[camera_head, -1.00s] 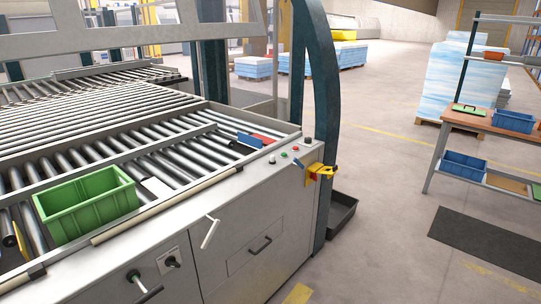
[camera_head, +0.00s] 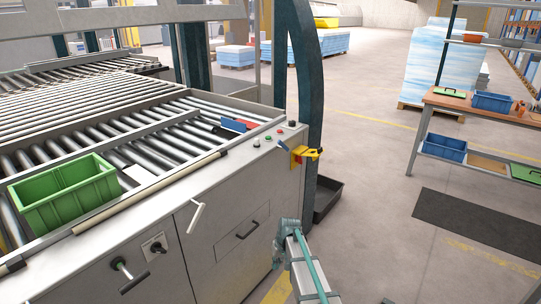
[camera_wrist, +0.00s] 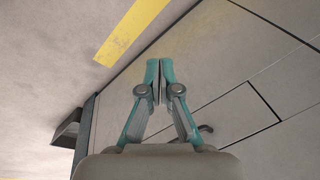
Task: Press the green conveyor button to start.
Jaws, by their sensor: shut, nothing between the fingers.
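The small green button (camera_head: 268,138) sits on the top edge of the grey machine (camera_head: 235,190), in a short row at its right corner. A red button (camera_head: 280,132) and a black knob (camera_head: 292,124) are on one side of it, and a pale button (camera_head: 256,143) on the other. My gripper (camera_head: 287,228) is in front of the machine's front panel, lower in the picture than the buttons and apart from them. In the wrist view my gripper (camera_wrist: 159,72) shows teal fingers shut together and empty. The buttons are not visible there.
A lever handle (camera_head: 197,215) juts from the front panel. A green crate (camera_head: 62,200) and a red-and-blue item (camera_head: 240,124) rest on the rollers.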

